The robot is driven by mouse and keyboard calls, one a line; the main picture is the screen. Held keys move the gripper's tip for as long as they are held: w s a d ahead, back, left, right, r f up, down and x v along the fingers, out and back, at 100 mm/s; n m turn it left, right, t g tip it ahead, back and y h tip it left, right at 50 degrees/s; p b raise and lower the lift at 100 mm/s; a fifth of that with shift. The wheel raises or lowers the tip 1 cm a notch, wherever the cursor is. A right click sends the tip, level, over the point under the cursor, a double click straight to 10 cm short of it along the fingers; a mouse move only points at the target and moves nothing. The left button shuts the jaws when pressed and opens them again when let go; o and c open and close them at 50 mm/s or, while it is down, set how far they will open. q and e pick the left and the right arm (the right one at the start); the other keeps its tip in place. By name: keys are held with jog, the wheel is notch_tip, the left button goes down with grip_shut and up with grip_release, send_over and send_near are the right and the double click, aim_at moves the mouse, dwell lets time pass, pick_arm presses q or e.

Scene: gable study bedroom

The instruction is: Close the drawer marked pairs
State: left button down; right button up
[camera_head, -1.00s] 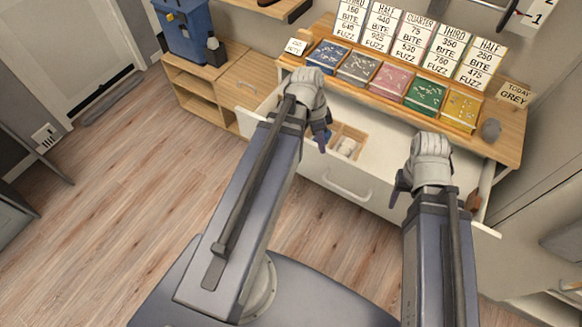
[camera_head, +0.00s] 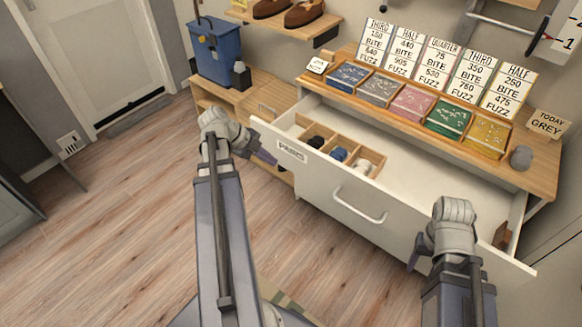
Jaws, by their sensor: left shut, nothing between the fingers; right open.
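The drawer marked PAIRS (camera_head: 318,190) is a white drawer pulled out from under the wooden worktop. Its label (camera_head: 291,151) is at the left end of its front, and a curved handle (camera_head: 359,207) is in the middle. Inside, a wooden divided box (camera_head: 375,157) holds dark, blue and pale rolled items. My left gripper (camera_head: 268,158) is shut and empty, just left of the drawer's left front corner. My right gripper (camera_head: 414,260) is open and low in front of the drawer front's right part. I cannot tell whether either touches the drawer.
The worktop (camera_head: 545,170) carries several coloured sample trays, upright cards and a grey stone (camera_head: 521,157). A low wooden shelf unit with a blue bin (camera_head: 215,52) stands to the left. Wooden floor (camera_head: 110,220) is open at the left.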

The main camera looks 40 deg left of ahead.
pick_arm(q)
jog(key=b, duration=0.8)
send_near(305, 172)
notch_tip(305, 172, down, 4)
jog(key=s+d, duration=0.2)
jog(key=shift+w+r, duration=0.15)
jog(key=shift+w, duration=1.9)
jog(key=w, duration=1.8)
jog(key=w+d, duration=0.1)
jog(key=w, duration=0.8)
jog(key=shift+w, duration=0.3)
jog(key=shift+w+r, duration=0.1)
